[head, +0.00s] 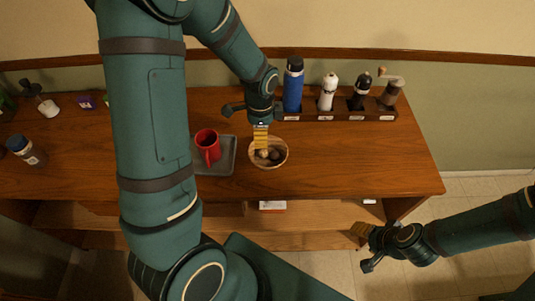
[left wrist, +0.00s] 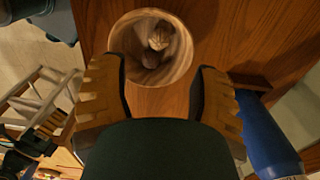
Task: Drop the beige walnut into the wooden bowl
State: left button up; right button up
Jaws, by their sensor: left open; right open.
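The wooden bowl (head: 284,158) stands on the counter right of the red mug; it also shows in the left wrist view (left wrist: 184,60). The beige walnut (left wrist: 158,38) lies inside the bowl, beside a darker brown round thing (left wrist: 150,60). The walnut also shows in the head view (head: 263,154), small and partly covered by the gripper. My left gripper (head: 261,147) points down over the bowl. Its fingers are apart with nothing between them, as the left wrist view (left wrist: 160,78) shows. My right gripper (head: 361,232) is open and empty, in front of the counter at the right.
A red mug (head: 207,143) sits on a grey tray (head: 227,165) left of the bowl. A blue bottle (head: 293,88), a white mill (head: 328,92) and other items stand in a wooden rack (head: 345,116) behind. The counter's right part (head: 385,160) is clear.

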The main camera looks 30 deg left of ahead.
pick_arm(q)
notch_tip(320, 180, up, 10)
jog(key=shift+r, duration=0.2)
jog(key=shift+s, duration=0.15)
pick_arm(e)
jog(key=shift+s, duration=0.15)
